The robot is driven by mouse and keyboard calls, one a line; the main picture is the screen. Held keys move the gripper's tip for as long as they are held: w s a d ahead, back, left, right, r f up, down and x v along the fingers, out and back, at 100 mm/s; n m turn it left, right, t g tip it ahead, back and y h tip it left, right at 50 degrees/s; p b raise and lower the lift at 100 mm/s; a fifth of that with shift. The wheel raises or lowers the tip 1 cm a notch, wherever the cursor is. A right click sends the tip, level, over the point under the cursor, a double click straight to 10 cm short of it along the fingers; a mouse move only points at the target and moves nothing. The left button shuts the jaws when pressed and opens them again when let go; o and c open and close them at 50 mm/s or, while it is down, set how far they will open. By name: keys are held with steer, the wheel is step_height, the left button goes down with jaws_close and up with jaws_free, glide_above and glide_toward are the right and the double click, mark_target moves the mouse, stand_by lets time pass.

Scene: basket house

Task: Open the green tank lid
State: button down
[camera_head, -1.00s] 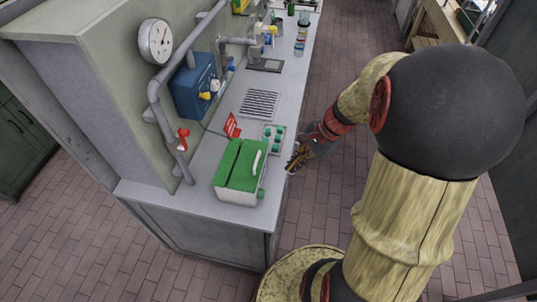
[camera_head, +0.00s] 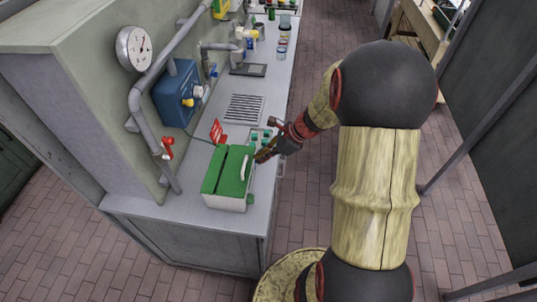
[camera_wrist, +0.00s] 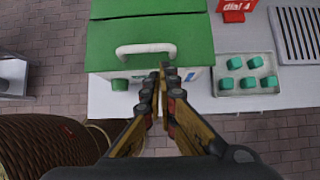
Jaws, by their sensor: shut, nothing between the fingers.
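The green tank (camera_head: 228,178) stands on the near end of the grey counter, with a white body and a green lid lying flat on top. A white handle (camera_head: 244,167) sits on the lid's right part; in the wrist view the handle (camera_wrist: 146,50) runs along the lid's near edge. My gripper (camera_head: 262,156) is beside the tank's right side at the counter edge. In the wrist view its fingertips (camera_wrist: 168,72) are together and empty, just short of the handle and slightly right of its middle. I cannot tell whether they touch the tank.
A tray of several teal cubes (camera_wrist: 247,75) lies beside the tank. A red sign (camera_head: 217,132) and a drain grille (camera_head: 244,108) are behind it. Pipes, a red valve (camera_head: 167,147) and a blue box (camera_head: 179,92) are on the wall left.

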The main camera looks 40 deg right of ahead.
mark_target(249, 166)
steer(key=shift+b+x, duration=0.3)
steer(key=shift+x, duration=1.5)
steer(key=shift+r, duration=0.15)
steer(key=shift+r+p, duration=0.3)
steer(key=shift+p, duration=0.6)
steer(key=shift+w+a, duration=0.1)
